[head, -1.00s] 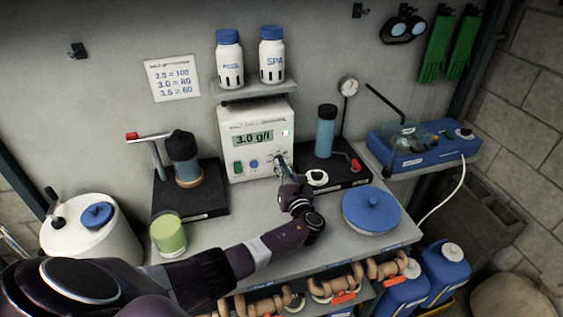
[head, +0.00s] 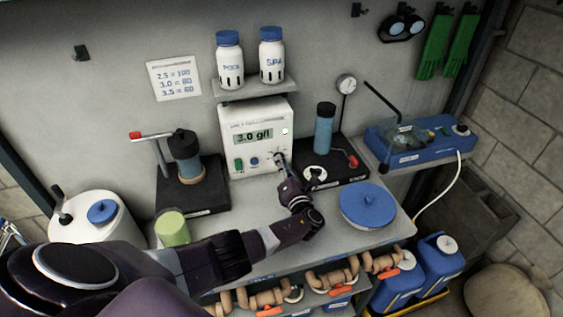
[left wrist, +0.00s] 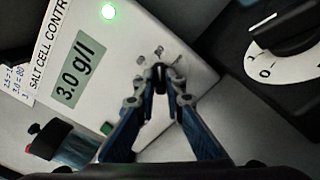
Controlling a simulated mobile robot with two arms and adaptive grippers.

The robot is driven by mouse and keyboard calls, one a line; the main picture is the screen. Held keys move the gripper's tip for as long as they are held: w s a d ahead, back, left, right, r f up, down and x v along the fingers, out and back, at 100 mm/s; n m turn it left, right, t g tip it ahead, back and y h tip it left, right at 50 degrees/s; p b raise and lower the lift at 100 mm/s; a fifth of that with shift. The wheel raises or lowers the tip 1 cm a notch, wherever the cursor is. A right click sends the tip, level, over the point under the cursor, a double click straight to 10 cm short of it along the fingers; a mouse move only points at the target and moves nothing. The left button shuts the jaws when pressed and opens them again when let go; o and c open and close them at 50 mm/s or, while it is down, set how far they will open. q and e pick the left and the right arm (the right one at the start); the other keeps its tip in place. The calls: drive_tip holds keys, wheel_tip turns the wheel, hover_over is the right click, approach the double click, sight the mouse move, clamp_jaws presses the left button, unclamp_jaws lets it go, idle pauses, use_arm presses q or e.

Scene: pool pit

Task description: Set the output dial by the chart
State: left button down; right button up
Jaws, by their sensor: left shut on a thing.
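The white salt cell control box (head: 257,112) stands against the wall, its display (head: 254,136) reading 3.0 g/l. It also shows tilted in the left wrist view (left wrist: 110,40), with a green light lit. The chart (head: 173,80) on the wall reads 2.5 = 100, 3.0 = 80, 3.5 = 60. My left gripper (left wrist: 160,75) is at the box's lower right, its fingers shut on the small dark output dial (left wrist: 156,88). The fingers hide most of the dial, so its pointer setting cannot be read. My right gripper is not in view.
Black units with blue cylinders stand left (head: 186,160) and right (head: 326,130) of the box. A green cup (head: 173,228) and a blue lid (head: 368,205) sit on the bench. Two white bottles (head: 229,60) stand on the shelf above.

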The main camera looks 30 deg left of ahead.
use_arm(q)
drive_tip(key=shift+d+f, duration=0.1)
drive_tip(key=shift+f, duration=0.05)
drive_tip(key=shift+s, duration=0.1)
drive_tip(key=c, duration=2)
unclamp_jaws()
drive_tip(key=v, duration=1.2)
